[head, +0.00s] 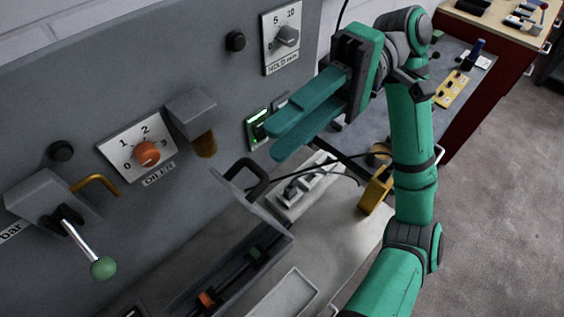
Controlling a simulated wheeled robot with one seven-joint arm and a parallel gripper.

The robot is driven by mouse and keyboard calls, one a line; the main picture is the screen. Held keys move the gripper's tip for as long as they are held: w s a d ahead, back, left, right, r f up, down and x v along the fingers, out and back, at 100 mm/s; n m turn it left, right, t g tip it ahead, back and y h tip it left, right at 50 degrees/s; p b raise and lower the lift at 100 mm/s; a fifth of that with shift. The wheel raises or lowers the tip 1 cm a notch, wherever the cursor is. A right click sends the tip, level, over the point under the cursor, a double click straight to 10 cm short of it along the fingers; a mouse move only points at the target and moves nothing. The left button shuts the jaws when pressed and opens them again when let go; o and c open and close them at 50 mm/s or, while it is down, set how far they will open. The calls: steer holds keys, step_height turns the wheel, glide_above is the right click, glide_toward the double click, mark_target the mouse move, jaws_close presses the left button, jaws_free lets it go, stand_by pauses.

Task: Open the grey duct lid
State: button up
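The grey duct (222,290) runs along the bench at bottom centre. Its inside shows, with an orange block and a green block in it. A grey plate (262,212), seemingly the duct lid, stands tilted up at the duct's far right end, seen nearly edge-on. A black bow handle (249,174) is on the plate. My gripper (272,144) is above and to the right of the handle, apart from it. Its two teal fingers point left with a gap between them, and nothing shows in the gap.
The grey panel on the left carries an orange-knobbed OILER dial (147,153), a grey box (191,112), a green-balled lever (103,267) and a HOLD dial (286,37). A yellow padlock-like piece (375,192) and a grey switch block (298,190) lie right of the handle.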

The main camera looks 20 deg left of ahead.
steer(key=s+d+r, duration=0.2)
steer(key=s+r, duration=0.2)
steer(key=s, duration=0.5)
steer(key=shift+s+r, duration=0.25)
steer(key=shift+r, duration=0.15)
